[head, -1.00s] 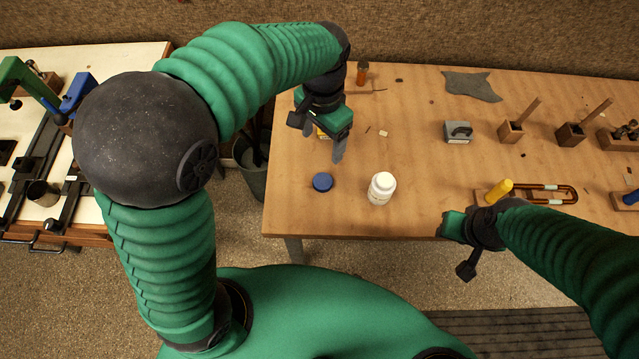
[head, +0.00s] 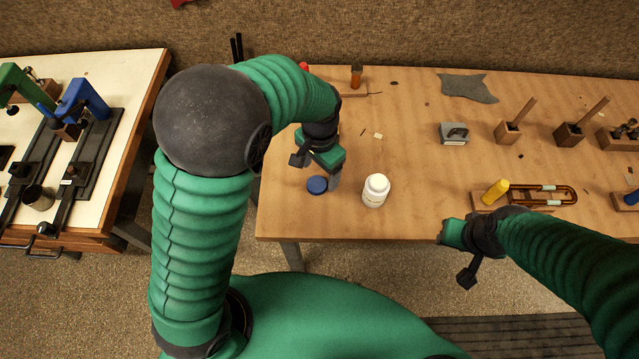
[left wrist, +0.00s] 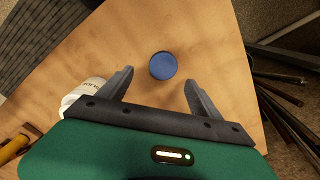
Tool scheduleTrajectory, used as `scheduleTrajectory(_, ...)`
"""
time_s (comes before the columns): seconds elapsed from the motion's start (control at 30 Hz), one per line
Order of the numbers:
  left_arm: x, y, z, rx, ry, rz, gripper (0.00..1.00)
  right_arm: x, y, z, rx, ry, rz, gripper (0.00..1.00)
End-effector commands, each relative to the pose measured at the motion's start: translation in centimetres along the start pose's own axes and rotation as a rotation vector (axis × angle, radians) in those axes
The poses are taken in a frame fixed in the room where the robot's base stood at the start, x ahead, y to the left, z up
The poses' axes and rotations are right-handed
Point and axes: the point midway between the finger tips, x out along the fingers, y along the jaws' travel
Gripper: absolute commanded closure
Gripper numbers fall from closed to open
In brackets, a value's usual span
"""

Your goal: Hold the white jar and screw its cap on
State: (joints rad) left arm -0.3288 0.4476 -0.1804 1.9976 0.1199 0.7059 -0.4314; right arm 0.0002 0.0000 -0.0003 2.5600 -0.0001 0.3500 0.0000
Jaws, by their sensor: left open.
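The white jar (head: 376,190) stands upright near the table's front edge; its top looks white in the head view. A round blue cap (head: 317,185) lies flat on the table, left of the jar. My left gripper (head: 325,183) is just above and beside the cap. In the left wrist view, the cap (left wrist: 163,66) lies between and slightly beyond the open fingers (left wrist: 158,80), with nothing held. The jar (left wrist: 86,95) is partly hidden behind the left finger there. My right gripper (head: 452,234) hangs at the front edge, right of the jar; its fingers are not clearly visible.
A yellow-handled tool (head: 496,191) and a bent brass slide (head: 545,195) lie right of the jar. A grey block (head: 453,133), a grey cloth (head: 468,87) and wooden holders (head: 510,131) stand farther back. The table around jar and cap is mostly clear.

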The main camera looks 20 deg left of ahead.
Motion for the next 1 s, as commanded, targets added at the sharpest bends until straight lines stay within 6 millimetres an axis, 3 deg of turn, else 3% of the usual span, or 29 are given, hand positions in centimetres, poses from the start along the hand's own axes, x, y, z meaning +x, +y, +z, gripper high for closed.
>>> scheduleTrajectory(0.17, 0.7, -0.1, 0.2, 0.000, -0.001, 0.001, 0.26, 0.1, 0.0, 0.0, 0.000, 0.000, 0.000, 0.64)
scheduleTrajectory(0.43, 4.8, 0.1, 0.2, -0.001, -0.002, 0.000, 0.26, 0.6, 0.0, 0.1, -0.001, 0.000, 0.000, 0.64)
scheduleTrajectory(0.8, 5.2, 0.1, 0.3, -0.001, 0.000, 0.000, 0.26, 0.5, 0.0, 0.1, 0.000, 0.000, 0.000, 0.64)
scheduleTrajectory(1.0, 5.2, 0.1, 0.3, -0.001, 0.000, 0.000, 0.50, 0.5, 0.0, 0.1, 0.000, 0.000, 0.000, 0.64)
